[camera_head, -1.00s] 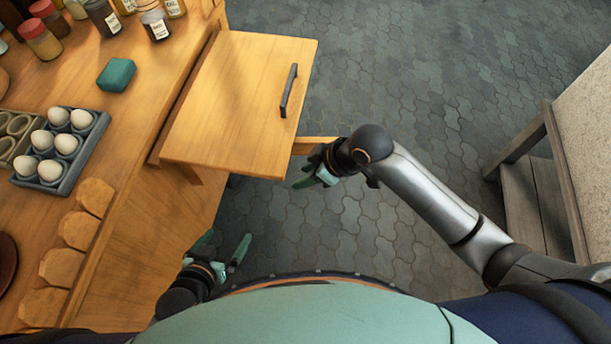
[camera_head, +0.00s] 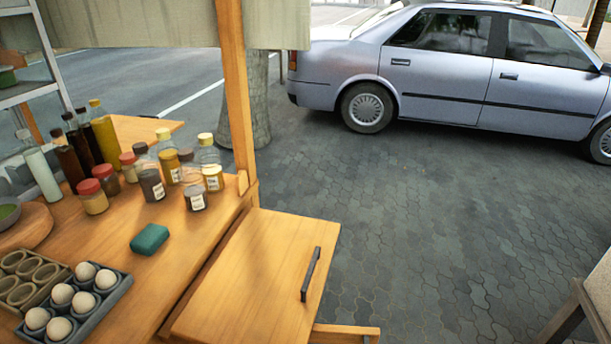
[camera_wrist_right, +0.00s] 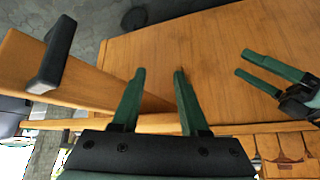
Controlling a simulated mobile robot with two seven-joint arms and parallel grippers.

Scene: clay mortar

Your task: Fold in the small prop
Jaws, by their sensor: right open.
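The small wooden prop (camera_head: 345,332) sticks out from under the right side of the fold-out leaf (camera_head: 235,290) in the head view, at the bottom edge. The leaf is level and carries a dark bar handle (camera_head: 311,274). In the right wrist view, a wooden board (camera_wrist_right: 95,75) with a dark handle (camera_wrist_right: 54,55) is at the left; I cannot tell whether it is the prop. My right gripper (camera_wrist_right: 159,76) is open and empty, its green fingers near that board's end. My left gripper (camera_wrist_right: 262,74) is open and empty at the right. Neither gripper shows in the head view.
The counter holds bottles and jars (camera_head: 160,170), a teal block (camera_head: 149,239) and an egg tray (camera_head: 80,305). A wooden post (camera_head: 235,90) rises at the leaf's far corner. A silver car (camera_head: 450,70) stands beyond clear paving. A table edge (camera_head: 590,305) is at lower right.

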